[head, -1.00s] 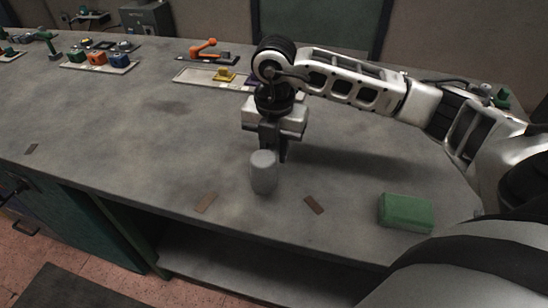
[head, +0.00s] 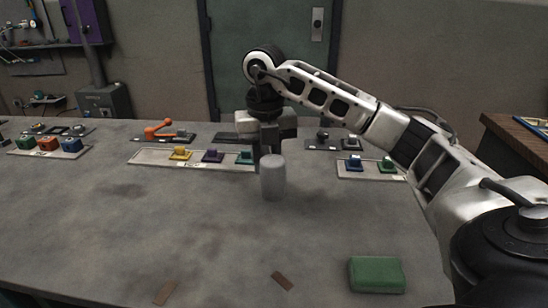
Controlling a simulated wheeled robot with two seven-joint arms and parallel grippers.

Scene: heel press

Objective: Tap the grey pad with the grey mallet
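My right gripper (head: 268,150) reaches over the workbench from the right and points down. The grey mallet (head: 273,178) shows as a pale grey cylinder just in front of its fingertips. The fingers look closed on it, but the handle and the grip point are hidden. I cannot make out a clear grey pad; part of the strip is hidden behind the gripper. My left gripper is out of view.
A blue pad (head: 354,163) and a green pad (head: 387,165) sit on another strip at right. An orange lever (head: 165,129) stands behind. Dark grey knobs (head: 323,137) are at the back right. A green block (head: 377,273) lies at front right. The bench's left middle is clear.

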